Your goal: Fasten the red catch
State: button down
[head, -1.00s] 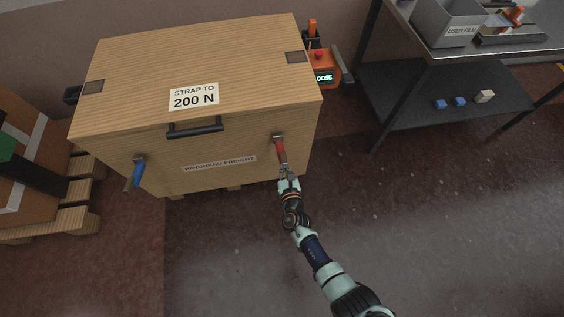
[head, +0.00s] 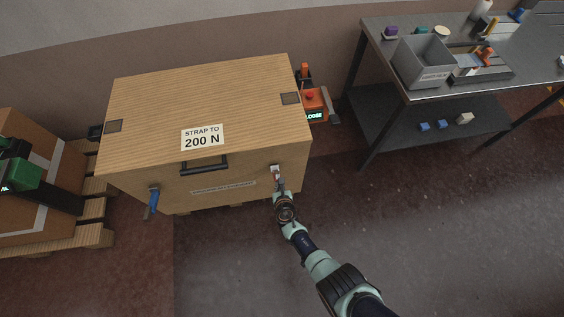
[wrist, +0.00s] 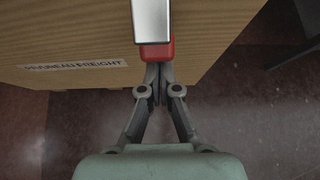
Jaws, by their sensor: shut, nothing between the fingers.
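The red catch (wrist: 158,52) is on the front face of the wooden crate (head: 240,95), right of the black handle (head: 204,165). Its silver part (wrist: 151,20) fills the top middle of the wrist view. In the head view the catch (head: 277,171) is small and partly covered by my gripper (head: 280,190). In the wrist view my gripper (wrist: 157,76) is shut and empty, its tips at the lower end of the red part. I cannot tell whether they touch it. A blue catch (head: 153,199) is on the crate's front left.
An orange device (head: 314,101) stands behind the crate's right side. A metal table (head: 440,88) with a grey bin (head: 421,62) is at the right. Wrapped boxes on a pallet (head: 80,238) stand at the left. The floor in front is clear.

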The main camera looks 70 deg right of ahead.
aim_at(277, 177)
jog(key=shift+w+d+r+p, duration=0.2)
jog(key=shift+d+r+p, duration=0.2)
jog(key=shift+r, duration=0.15)
jog(key=shift+w+d+r+p, duration=0.25)
jog(key=shift+r+p, duration=0.1)
jog(key=shift+r, duration=0.2)
jog(key=shift+w+d+r, duration=0.45)
jog(key=shift+d+r, duration=0.1)
jog(key=shift+d, duration=0.25)
jog(key=shift+w+d+r, duration=0.45)
jog(key=shift+d+r, duration=0.05)
jog(key=shift+d, duration=0.25)
jog(key=shift+w+d+r, duration=0.1)
jog(key=shift+d+r, duration=0.05)
jog(key=shift+r, duration=0.05)
jog(key=shift+s+a+r+p, duration=0.2)
jog(key=shift+s+a+p, duration=0.1)
jog(key=shift+a+p, duration=0.25)
jog(key=shift+s+a+f+p, duration=0.1)
jog(key=shift+s+a+p, duration=0.25)
jog(key=shift+a, duration=0.25)
jog(key=s+a+r+p, duration=0.2)
jog(key=a+r+p, duration=0.1)
jog(key=r+p, duration=0.6)
jog(key=shift+s+a+p, duration=0.15)
jog(key=shift+a+p, duration=0.2)
jog(key=shift+p, duration=0.1)
